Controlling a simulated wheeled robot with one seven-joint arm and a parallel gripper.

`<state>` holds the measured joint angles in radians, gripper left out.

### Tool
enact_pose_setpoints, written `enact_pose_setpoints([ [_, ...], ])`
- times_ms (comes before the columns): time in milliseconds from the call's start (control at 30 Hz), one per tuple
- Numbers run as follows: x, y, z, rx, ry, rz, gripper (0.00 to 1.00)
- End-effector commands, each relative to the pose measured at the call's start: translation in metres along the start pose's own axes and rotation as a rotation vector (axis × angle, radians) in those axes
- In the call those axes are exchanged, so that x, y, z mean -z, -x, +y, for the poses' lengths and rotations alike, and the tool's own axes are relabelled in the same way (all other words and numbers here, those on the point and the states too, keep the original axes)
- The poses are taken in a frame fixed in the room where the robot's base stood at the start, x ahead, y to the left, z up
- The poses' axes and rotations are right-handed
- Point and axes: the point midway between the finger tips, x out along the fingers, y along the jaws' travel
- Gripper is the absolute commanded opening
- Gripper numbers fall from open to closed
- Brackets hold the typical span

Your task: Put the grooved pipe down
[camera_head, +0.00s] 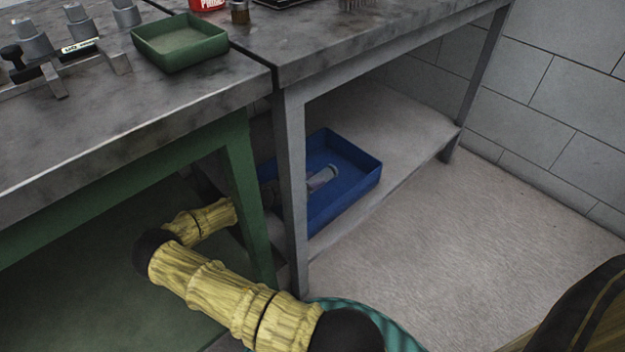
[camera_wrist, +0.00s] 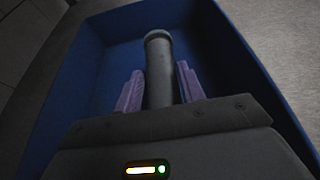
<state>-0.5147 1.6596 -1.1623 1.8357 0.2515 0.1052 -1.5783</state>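The grooved pipe (camera_wrist: 160,75) is a dark grey cylinder with a rimmed end. In the wrist view it lies between the two purple fingers of my gripper (camera_wrist: 160,92), which are close against its sides. My gripper appears shut on it. In the head view the pipe's pale end (camera_head: 322,178) shows inside the blue tray (camera_head: 352,195), low over its floor. I cannot tell whether the pipe touches the floor. The fingers are hard to make out in the head view, and the pipe's near end is hidden by my gripper body in the wrist view.
The tray stands on the lower shelf (camera_head: 410,125) of a grey table, behind its front leg (camera_head: 296,190). A green table leg (camera_head: 245,195) is close to my arm. Above, a green tray (camera_head: 180,45) and metal parts (camera_head: 70,50) stand on the tabletop. Bare shelf lies right of the tray.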

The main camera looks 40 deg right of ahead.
Motion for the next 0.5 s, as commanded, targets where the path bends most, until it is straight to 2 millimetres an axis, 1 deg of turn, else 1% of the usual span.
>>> enact_pose_setpoints([
  [33,-0.0002,0.0002,0.0002,0.000,0.000,0.000,0.49],
  [100,-0.0002,0.0002,0.0001,0.000,-0.001,0.000,0.59],
  [367,-0.0008,-0.0002,-0.0003,0.001,-0.002,0.000,0.59],
  [500,-0.0069,0.0021,-0.0003,0.001,-0.006,0.000,0.59],
])
